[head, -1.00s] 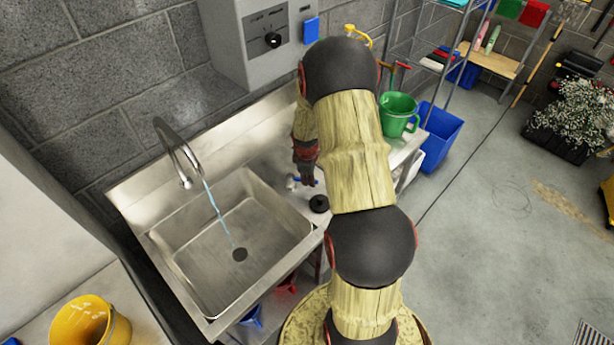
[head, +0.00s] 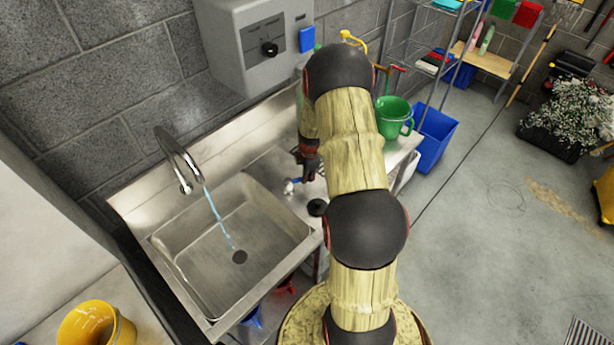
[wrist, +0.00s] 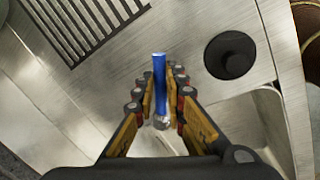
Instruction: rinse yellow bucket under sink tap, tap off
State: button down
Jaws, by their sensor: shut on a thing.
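The yellow bucket (head: 92,325) stands at the lower left of the head view, partly cut off by the frame edge. The steel sink (head: 190,285) has a curved tap spout (head: 172,150), and a stream of water (head: 217,216) runs from it into the basin. A tap lever with a blue handle (wrist: 159,75) and metal base stands on the counter right of the basin. My gripper (wrist: 159,88) is shut on this blue handle, one finger on each side. In the head view my gripper (head: 306,176) is small and partly hidden by my arm.
A black round knob or plug (wrist: 230,54) sits on the counter beside the lever. A green bucket (head: 394,117) stands on the right end of the counter. A grey wall box (head: 250,45) hangs above. A blue bin (head: 433,137) stands on the floor.

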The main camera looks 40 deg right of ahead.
jog(key=c, duration=1.8)
grip_release()
jog(key=r, duration=0.4)
jog(key=s+r, duration=0.1)
jog(key=r, duration=0.3)
jog(key=s+a+r, duration=0.1)
jog(key=r, duration=0.2)
jog(key=shift+r, duration=0.4)
